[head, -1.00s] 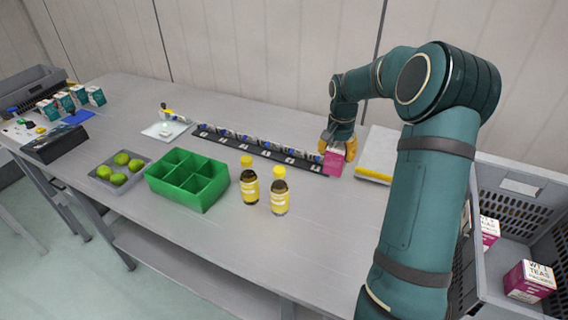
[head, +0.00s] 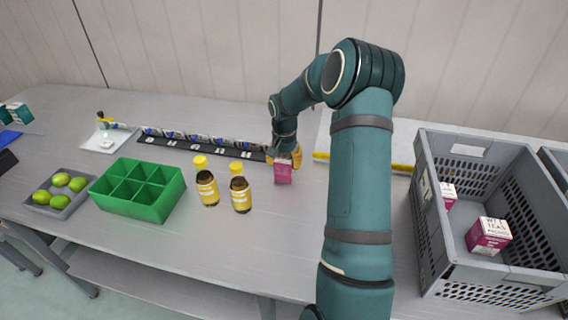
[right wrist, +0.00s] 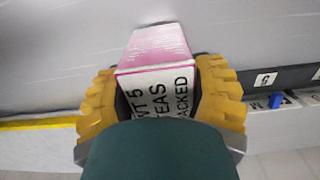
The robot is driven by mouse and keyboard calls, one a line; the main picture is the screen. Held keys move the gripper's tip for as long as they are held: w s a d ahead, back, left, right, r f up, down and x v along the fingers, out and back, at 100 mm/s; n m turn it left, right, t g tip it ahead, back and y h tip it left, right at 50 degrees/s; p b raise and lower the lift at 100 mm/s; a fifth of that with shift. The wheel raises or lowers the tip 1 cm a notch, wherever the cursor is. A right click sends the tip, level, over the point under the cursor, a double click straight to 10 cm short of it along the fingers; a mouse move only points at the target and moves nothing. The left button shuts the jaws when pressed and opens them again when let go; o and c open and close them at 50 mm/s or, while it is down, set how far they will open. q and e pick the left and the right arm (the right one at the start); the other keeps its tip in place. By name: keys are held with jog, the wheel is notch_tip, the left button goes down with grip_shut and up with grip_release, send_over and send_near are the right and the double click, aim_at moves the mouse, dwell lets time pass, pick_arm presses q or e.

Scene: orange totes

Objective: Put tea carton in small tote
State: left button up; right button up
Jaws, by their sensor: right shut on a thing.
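My right gripper (head: 285,158) is shut on a pink and white tea carton (head: 283,174), just off the right end of the black strip on the table. In the right wrist view, the yellow fingers (right wrist: 158,102) press on both sides of the carton (right wrist: 155,48), and its printed white face points toward the camera. I cannot tell whether the carton touches the table. A grey tote (head: 432,272) with slotted walls stands at the right and holds two similar pink and white cartons (head: 488,236), one partly hidden by the wall. My left gripper is not in view.
Two yellow-capped bottles (head: 207,188) stand left of the carton, beside a green divided box (head: 160,205) and a grey tray (head: 50,208) of limes. The black strip (head: 180,142) with small items runs behind. A yellow-edged white board (head: 325,150) lies right of the gripper.

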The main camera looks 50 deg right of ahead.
jog(key=shift+f, duration=0.15)
jog(key=shift+f, duration=0.15)
jog(key=o, duration=1.4)
